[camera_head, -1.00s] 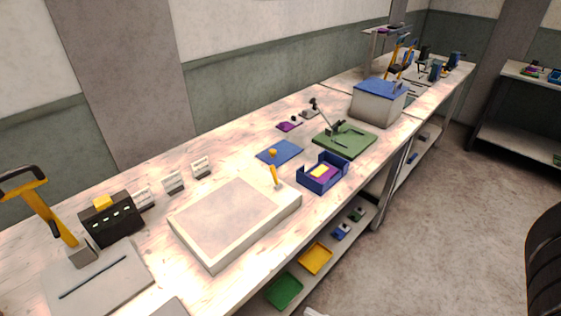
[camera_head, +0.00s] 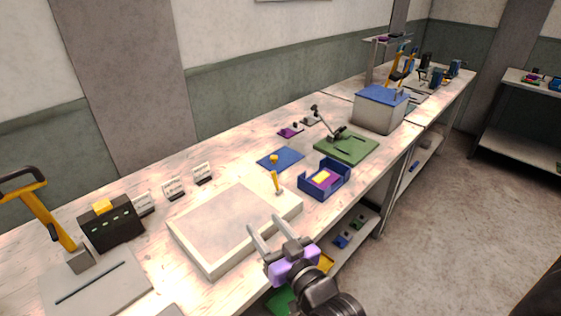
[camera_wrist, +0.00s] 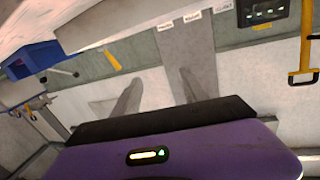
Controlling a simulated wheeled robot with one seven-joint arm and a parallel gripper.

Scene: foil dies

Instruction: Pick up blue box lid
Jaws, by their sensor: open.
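A flat blue lid (camera_head: 290,160) with a small orange-yellow knob (camera_head: 273,158) lies on the bench, left of and behind an open blue box (camera_head: 338,187) holding purple and yellow things. The blue box also shows at upper left in the wrist view (camera_wrist: 35,58); I cannot make out the lid there. A grey box (camera_head: 378,112) farther back has a blue top. My gripper (camera_head: 266,220) is open and empty, at the front edge of the pale tray, apart from the lid. Its two fingers show in the wrist view (camera_wrist: 158,88).
A pale raised tray (camera_head: 225,215) with a yellow lever (camera_head: 274,182) lies between my gripper and the lid. A green plate (camera_head: 350,148) with a lever stands right of the lid. Small white signs (camera_head: 174,188) and a black box (camera_head: 112,222) are at left. A shelf runs below.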

